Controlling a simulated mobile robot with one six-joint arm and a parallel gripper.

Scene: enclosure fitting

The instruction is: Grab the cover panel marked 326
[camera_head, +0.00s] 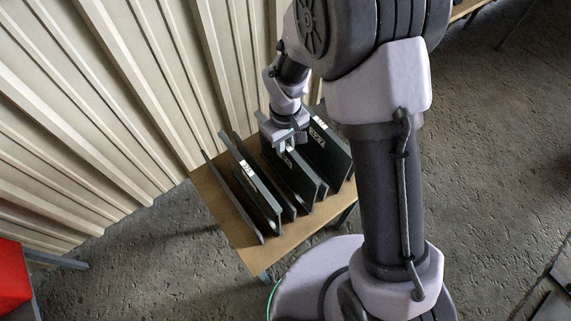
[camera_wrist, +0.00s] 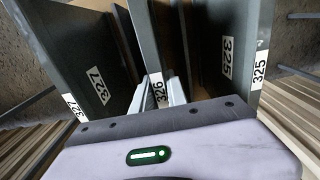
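The cover panel marked 326 (camera_wrist: 149,58) is a dark upright plate in the middle of the wrist view, its white label on the near edge. My gripper (camera_wrist: 157,92) has one light grey finger on each side of that edge, close against it, and appears shut on the panel. The fingertips are partly hidden by the panel and gripper body. In the head view my gripper (camera_head: 286,146) is over the row of panels. Panel 327 (camera_wrist: 84,60) stands to the left and panel 325 (camera_wrist: 232,40) to the right in the wrist view.
Several dark panels stand upright side by side on a brown table (camera_head: 226,213). Gaps between them are narrow. A ribbed cream wall (camera_head: 110,100) rises close behind the table. A red object (camera_head: 12,275) is at the lower left.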

